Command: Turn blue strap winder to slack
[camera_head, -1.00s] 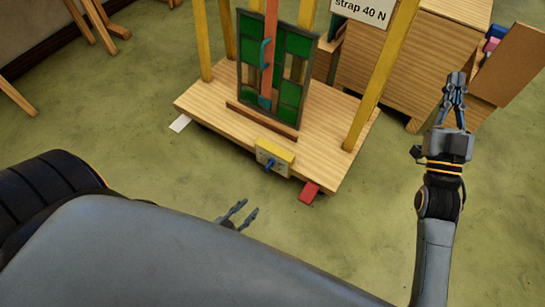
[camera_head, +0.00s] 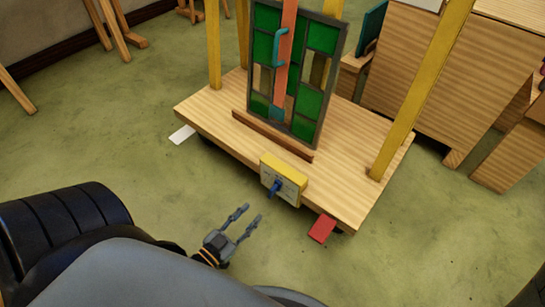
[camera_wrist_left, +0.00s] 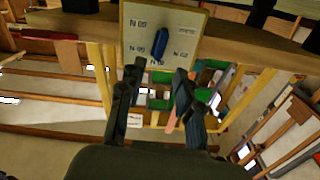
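The blue strap winder (camera_head: 276,187) is a small blue knob on a plate with a yellow top (camera_head: 284,168) at the front edge of the wooden cart (camera_head: 345,190). In the left wrist view, the blue knob (camera_wrist_left: 161,42) shows on a pale plate (camera_wrist_left: 187,21) with inverted markings around it; its exact setting is hard to tell. My left gripper (camera_head: 251,213) is open and empty, in front of the winder and apart from it. In the left wrist view its two fingers (camera_wrist_left: 160,69) are spread just below the knob. My right gripper is out of view.
A green leaded panel (camera_head: 321,77) stands upright on the cart, with an orange strap (camera_head: 284,55) across it. Yellow posts (camera_head: 420,90) rise from the cart. A red tab (camera_head: 322,229) and a white tab (camera_head: 182,134) stick out at its edges. Green floor in front is clear.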

